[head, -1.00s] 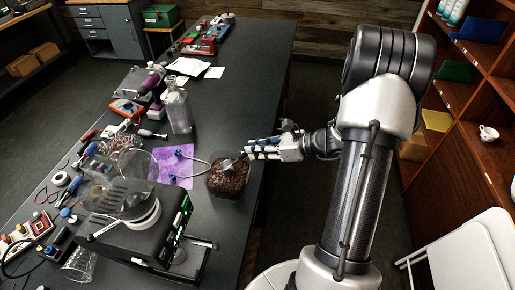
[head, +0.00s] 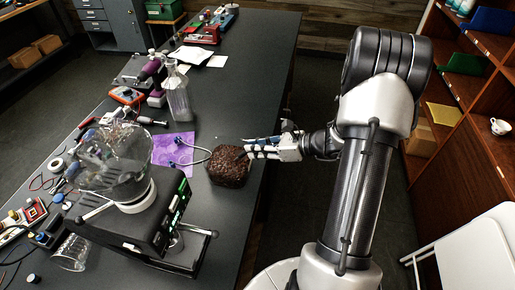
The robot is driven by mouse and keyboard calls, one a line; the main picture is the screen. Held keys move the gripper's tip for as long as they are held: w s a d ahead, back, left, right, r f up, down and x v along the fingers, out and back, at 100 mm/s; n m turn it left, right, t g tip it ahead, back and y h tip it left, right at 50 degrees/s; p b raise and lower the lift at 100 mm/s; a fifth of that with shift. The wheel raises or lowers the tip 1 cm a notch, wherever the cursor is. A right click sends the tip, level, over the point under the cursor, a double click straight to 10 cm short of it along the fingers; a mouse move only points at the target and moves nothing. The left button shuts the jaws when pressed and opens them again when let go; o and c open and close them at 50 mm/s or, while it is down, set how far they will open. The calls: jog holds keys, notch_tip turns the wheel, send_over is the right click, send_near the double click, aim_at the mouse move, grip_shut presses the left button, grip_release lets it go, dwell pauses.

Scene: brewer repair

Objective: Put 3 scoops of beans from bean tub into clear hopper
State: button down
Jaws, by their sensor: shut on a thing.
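The bean tub (head: 229,166) is heaped with dark brown beans and stands near the right edge of the dark bench. My gripper (head: 258,150) is at the tub's upper right side, shut on what looks like the scoop's handle. The scoop's bowl does not show clearly; it seems to be down among the beans. The clear hopper (head: 112,160) is a wide transparent bowl on top of the black machine (head: 150,222), left of the tub. I cannot make out any beans in it.
A purple cloth (head: 172,150) with a looped tube lies between hopper and tub. A clear flask (head: 177,95) stands behind it. The bench's far right is clear.

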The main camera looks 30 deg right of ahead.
notch_tip(320, 180, up, 10)
jog(key=s+d+t+y+p, duration=0.2)
jog(key=s+d+p, duration=0.1)
jog(key=shift+t+p, duration=0.4)
dwell(1.3)
dwell(0.5)
